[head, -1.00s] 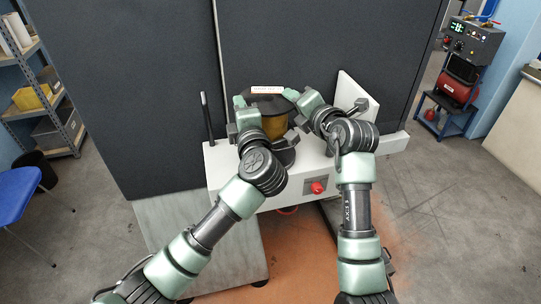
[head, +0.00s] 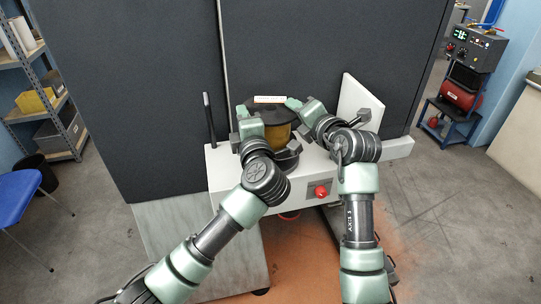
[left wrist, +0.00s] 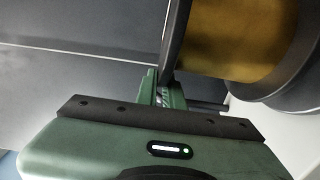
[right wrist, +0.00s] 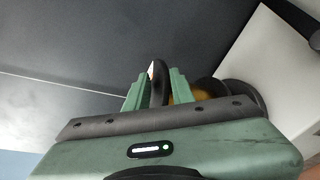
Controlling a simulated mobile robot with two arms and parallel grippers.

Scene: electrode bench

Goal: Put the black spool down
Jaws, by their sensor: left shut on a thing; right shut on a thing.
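The black spool (head: 283,114) has black flanges, amber winding and a white label on top. It is upright above the white bench unit (head: 240,180), near a dark round base (head: 287,158). My left gripper (head: 244,116) is shut on the upper flange's left side; in the left wrist view its fingers (left wrist: 167,90) meet the flange edge beside the winding (left wrist: 240,40). My right gripper (head: 297,104) is shut on the flange's right side; its fingers (right wrist: 157,88) pinch the black rim in the right wrist view. My arms partly hide the spool's underside, so I cannot tell whether it touches the base.
A black rod (head: 209,118) stands left of the spool, and a white upright plate (head: 362,98) stands at right. A red button (head: 321,192) is on the unit's front. Dark panels (head: 150,90) rise close behind. A shelf and blue chair are far left.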

